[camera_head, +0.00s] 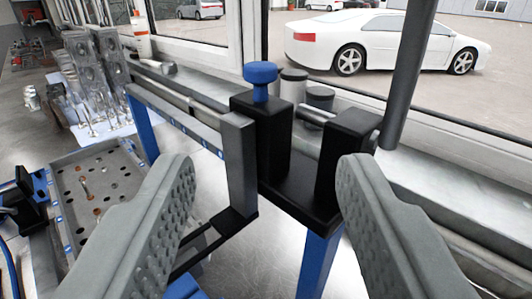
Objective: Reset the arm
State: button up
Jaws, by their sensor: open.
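My gripper (262,215) is in the foreground of the head camera view. Its two grey, studded fingers stand wide apart with nothing held between them. Beyond and between the fingers is a black stand with a blue knob (261,74) on top and black upright blocks (262,140). A blue leg (319,262) runs down below it. I cannot tell from this view whether a finger touches the stand.
A grey tray with holes (98,185) holds several small pins on the left. Metal engine parts (95,60) stand on the bench at the back left. A window ledge (455,185) runs along the right, with a dark upright pole (408,75) before the glass. Cars show outside.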

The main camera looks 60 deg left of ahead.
jog(key=s+a+f+m+t+h, duration=0.1)
jog(key=s+f+m+h, duration=0.2)
jog(key=s+f+h, duration=0.1)
jog(key=s+a+f+m+t+h, duration=0.2)
jog(key=s+f+m+h, duration=0.2)
jog(key=s+f, duration=0.3)
jog(key=s+a+f+m+t+h, duration=0.1)
jog(key=s+f+m+h, duration=0.3)
jog(key=s, duration=0.5)
jog(key=shift+a+f+h, duration=0.2)
jog(key=shift+f+h, duration=0.6)
jog(key=shift+h, duration=0.2)
jog(key=s+f+m+t+h, duration=0.1)
jog(key=s+t, duration=0.3)
jog(key=s, duration=0.5)
jog(key=shift+f+t+h, duration=0.3)
jog(key=shift+f+h, duration=0.1)
jog(key=shift+f, duration=0.15)
jog(key=shift+a, duration=0.1)
